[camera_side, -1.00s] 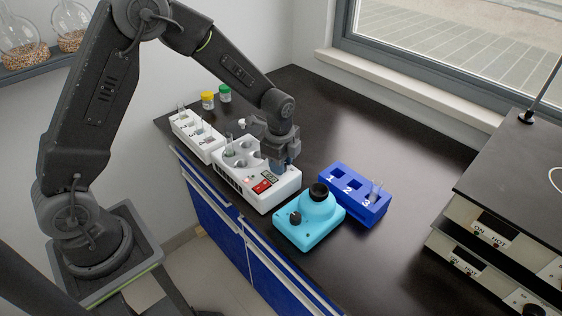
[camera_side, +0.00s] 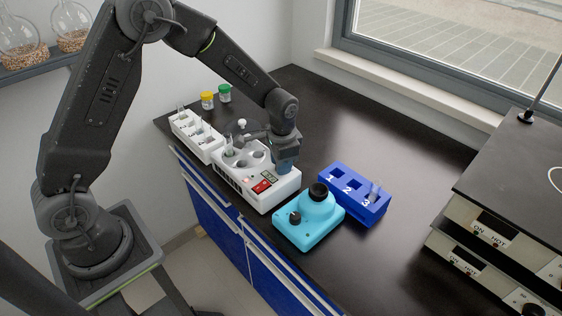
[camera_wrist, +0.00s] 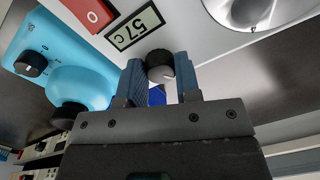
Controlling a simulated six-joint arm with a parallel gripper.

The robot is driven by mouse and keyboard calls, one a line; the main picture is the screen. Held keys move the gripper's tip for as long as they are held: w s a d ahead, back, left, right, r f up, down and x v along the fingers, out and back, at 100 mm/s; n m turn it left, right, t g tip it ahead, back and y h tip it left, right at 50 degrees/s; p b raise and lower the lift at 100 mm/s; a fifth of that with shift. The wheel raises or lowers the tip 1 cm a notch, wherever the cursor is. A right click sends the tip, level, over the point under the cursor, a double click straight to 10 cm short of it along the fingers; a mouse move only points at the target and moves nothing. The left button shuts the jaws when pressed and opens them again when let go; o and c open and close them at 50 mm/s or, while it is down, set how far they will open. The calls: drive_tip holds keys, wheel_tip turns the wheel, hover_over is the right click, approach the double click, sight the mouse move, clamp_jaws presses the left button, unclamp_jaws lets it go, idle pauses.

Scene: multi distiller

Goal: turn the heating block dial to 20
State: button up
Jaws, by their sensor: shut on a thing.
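The white heating block (camera_side: 257,184) stands on the dark bench, with round wells in its top and a red switch (camera_side: 262,186) near its front. In the wrist view its display (camera_wrist: 134,27) appears to read 57 C, seen rotated. The small black dial (camera_wrist: 160,60) with a pale face sits beside the display. My gripper (camera_side: 285,166) points down over the right part of the block. Its two blue fingers (camera_wrist: 160,78) are closed around the dial in the wrist view. In the side view the gripper hides the dial.
A cyan device (camera_side: 309,219) with black knobs stands in front of the block. A blue numbered rack (camera_side: 353,206) with tubes is to the right. A white tube rack (camera_side: 196,136) stands left. Open bench lies behind and right.

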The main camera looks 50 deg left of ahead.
drive_tip(key=shift+n, duration=1.1)
drive_tip(key=o, duration=0.6)
drive_tip(key=shift+o, duration=0.2)
drive_tip(key=shift+r, duration=0.1)
wheel_tip(320, 180, up, 14)
drive_tip(key=shift+d, duration=0.35)
drive_tip(key=shift+s, duration=0.1)
